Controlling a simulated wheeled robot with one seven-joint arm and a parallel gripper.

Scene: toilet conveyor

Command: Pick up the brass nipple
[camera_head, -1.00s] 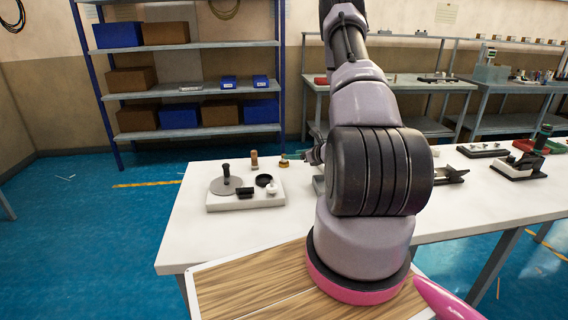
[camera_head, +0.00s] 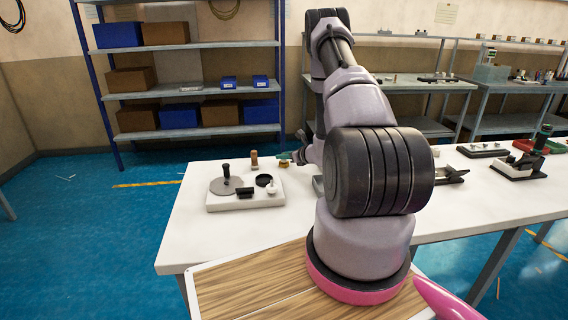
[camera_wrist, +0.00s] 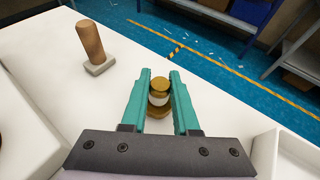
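The brass nipple (camera_wrist: 159,92) stands upright on the white table, with a brass top, a pale band in the middle and a wider brass base. In the head view it is a small brass spot (camera_head: 283,163) near the table's far edge. My gripper (camera_wrist: 160,80) has its two teal fingers on either side of the nipple in the wrist view. The fingers are apart, with a narrow gap visible at the nipple's sides. In the head view my gripper (camera_head: 288,157) is low beside the nipple, and its details are small.
A wooden peg on a pale base (camera_wrist: 92,45) stands left of the nipple. A white fixture board (camera_head: 222,207) with a disc, black parts and a white knob lies nearer on the table (camera_head: 190,240). The table's far edge is close behind the nipple.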

